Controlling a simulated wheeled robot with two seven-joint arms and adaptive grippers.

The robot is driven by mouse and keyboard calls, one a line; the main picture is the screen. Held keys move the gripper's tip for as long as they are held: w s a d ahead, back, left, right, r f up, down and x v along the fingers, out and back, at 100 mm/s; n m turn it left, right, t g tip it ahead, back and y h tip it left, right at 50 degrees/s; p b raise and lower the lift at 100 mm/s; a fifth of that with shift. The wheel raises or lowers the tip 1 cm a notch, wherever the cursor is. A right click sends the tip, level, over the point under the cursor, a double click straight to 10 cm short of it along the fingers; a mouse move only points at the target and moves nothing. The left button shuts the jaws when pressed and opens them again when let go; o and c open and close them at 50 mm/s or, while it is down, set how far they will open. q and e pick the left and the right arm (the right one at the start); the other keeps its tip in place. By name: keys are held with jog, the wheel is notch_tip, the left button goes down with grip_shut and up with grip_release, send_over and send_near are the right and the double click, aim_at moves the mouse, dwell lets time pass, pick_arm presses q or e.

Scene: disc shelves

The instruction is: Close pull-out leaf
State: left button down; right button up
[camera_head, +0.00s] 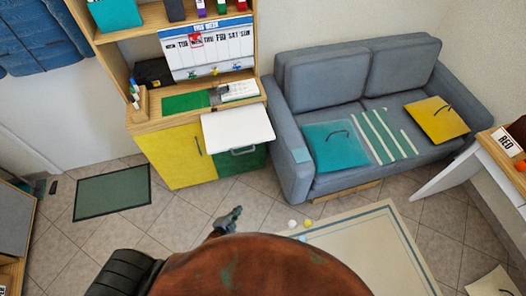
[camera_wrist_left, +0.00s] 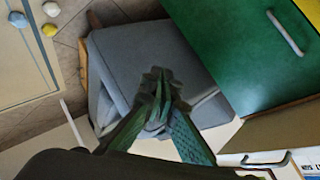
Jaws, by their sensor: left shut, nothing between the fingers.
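The white pull-out leaf (camera_head: 238,126) sticks out from the front of the wooden cabinet, above its doors. A grey handle (camera_head: 243,151) is on its front edge. My left gripper (camera_head: 236,213) is over the floor in front of the cabinet, apart from the leaf and nearer to me. In the left wrist view its dark green fingers (camera_wrist_left: 160,98) are together with nothing between them. A green door (camera_wrist_left: 240,50) with a pale handle shows there at upper right. My right gripper is not in view.
The cabinet has a yellow door (camera_head: 177,157). A grey sofa (camera_head: 290,128) with cushions stands close to its right. A green mat (camera_head: 112,193) lies at left. A pale rug (camera_head: 375,255) with small balls near its edge lies at lower right. Tiled floor before the cabinet is clear.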

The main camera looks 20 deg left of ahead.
aim_at(264, 141)
pick_arm(q)
jog(key=w+d+r+m+t+h+b, duration=0.1)
jog(key=w+d+r+m+t+b, duration=0.25)
jog(key=r, duration=0.75)
jog(key=w+r+m+t+h+b, duration=0.1)
jog(key=w+r+m+t, duration=0.2)
jog(key=w+r+m, duration=0.55)
jog(key=w+r+n, duration=0.1)
jog(key=w, duration=0.3)
jog(key=w+r+n, duration=0.1)
jog(key=w, duration=0.3)
jog(key=w+r+n+b, duration=0.1)
jog(key=w, duration=0.3)
jog(key=shift+r+g, duration=0.15)
jog(key=shift+g, duration=0.1)
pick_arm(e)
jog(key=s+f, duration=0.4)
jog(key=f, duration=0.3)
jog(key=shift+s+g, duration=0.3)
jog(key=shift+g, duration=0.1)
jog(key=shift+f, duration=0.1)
